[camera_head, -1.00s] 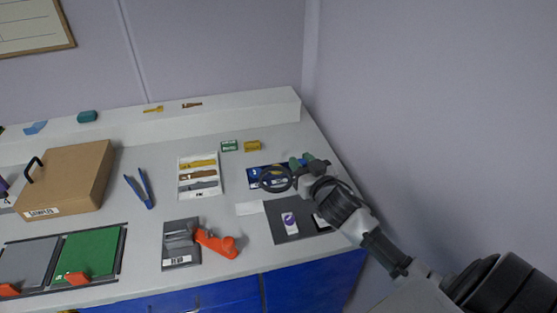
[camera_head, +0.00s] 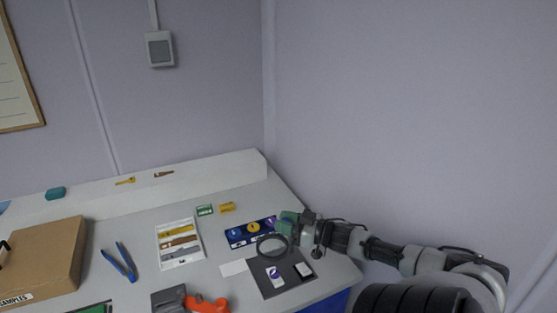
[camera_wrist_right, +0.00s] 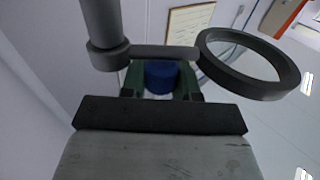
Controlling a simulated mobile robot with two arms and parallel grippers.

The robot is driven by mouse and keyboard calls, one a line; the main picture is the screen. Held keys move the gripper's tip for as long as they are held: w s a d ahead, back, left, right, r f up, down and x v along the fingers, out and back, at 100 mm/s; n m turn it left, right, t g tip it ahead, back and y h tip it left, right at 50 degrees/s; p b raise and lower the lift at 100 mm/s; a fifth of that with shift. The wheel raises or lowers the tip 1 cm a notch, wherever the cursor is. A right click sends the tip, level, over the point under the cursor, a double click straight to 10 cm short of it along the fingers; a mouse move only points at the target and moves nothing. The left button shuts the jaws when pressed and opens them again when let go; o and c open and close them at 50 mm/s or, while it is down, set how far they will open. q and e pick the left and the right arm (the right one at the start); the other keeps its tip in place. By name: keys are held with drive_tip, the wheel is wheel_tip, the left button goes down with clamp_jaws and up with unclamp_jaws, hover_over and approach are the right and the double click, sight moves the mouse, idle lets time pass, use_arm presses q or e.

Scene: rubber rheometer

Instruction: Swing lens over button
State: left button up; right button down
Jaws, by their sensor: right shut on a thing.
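The lens (camera_head: 273,246) is a round dark ring. In the head view it covers the back edge of a dark mat (camera_head: 266,290), just in front of a blue card (camera_head: 236,238) with coloured round discs. In the right wrist view the lens ring (camera_wrist_right: 250,63) joins a bar that runs to a dark post (camera_wrist_right: 103,25). My right gripper (camera_head: 289,224) has green fingertips. In the wrist view they close on a blue knob (camera_wrist_right: 160,77) beside the bar. I cannot tell which round piece is the button. My left gripper is out of view.
On the mat lie a white card with a purple oval (camera_head: 276,276) and a small pale square (camera_head: 303,270). A white tray of strips (camera_head: 180,258), blue tweezers (camera_head: 126,263) and an orange-handled tool (camera_head: 207,304) are to the left. A wall stands close on the right.

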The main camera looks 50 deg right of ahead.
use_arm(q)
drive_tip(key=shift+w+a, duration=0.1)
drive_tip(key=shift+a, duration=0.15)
use_arm(e)
drive_tip(key=shift+f, duration=0.15)
drive_tip(key=c, duration=0.8)
unclamp_jaws()
drive_tip(key=shift+s, duration=0.15)
use_arm(q)
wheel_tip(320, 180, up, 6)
drive_tip(key=p, duration=0.6)
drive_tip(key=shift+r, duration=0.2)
use_arm(e)
drive_tip(key=v, duration=1)
drive_tip(key=shift+s+d, duration=0.1)
drive_tip(key=shift+s, duration=0.1)
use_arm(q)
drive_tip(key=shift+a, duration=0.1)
